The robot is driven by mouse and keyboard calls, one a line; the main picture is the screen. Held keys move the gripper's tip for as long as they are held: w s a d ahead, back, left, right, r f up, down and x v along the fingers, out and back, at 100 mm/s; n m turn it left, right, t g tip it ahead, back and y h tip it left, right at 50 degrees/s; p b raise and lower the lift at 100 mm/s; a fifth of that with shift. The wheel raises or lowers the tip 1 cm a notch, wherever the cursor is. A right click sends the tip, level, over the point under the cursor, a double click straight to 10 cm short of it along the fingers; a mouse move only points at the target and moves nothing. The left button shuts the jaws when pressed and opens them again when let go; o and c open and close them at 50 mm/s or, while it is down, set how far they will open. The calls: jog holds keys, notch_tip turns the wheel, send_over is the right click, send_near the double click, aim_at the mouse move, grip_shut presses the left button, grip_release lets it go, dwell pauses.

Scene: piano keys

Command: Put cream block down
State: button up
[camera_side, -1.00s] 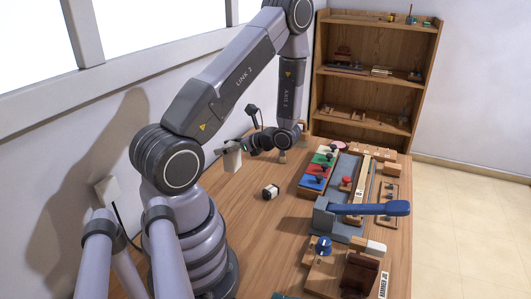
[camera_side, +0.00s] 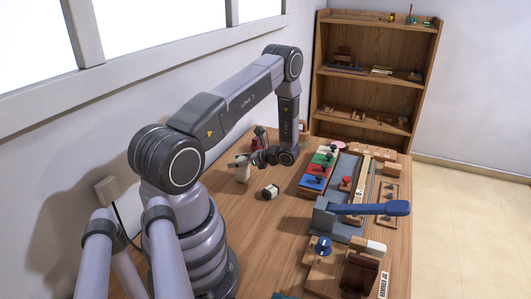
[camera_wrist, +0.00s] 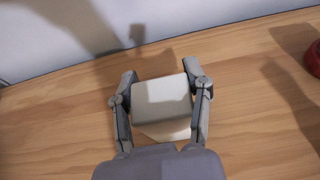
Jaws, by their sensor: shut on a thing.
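The cream block (camera_wrist: 162,100) sits between the two fingers of my gripper (camera_wrist: 161,92) in the wrist view. My gripper is shut on it, with a finger against each side. In the side view the cream block (camera_side: 242,173) is at the left part of the wooden table, and my gripper (camera_side: 250,161) reaches it from the right. A paler patch shows just below the block in the wrist view. I cannot tell whether the block touches the table.
A small black and white block (camera_side: 270,192) lies on the table nearby. Colored piano keys (camera_side: 318,170) and a blue-handled lever (camera_side: 370,209) stand to the right. A red object (camera_wrist: 314,58) is at the wrist view's right edge. Bare wood surrounds my gripper.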

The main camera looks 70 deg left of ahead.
jog(key=shift+f, duration=0.1)
jog(key=o, duration=1.2)
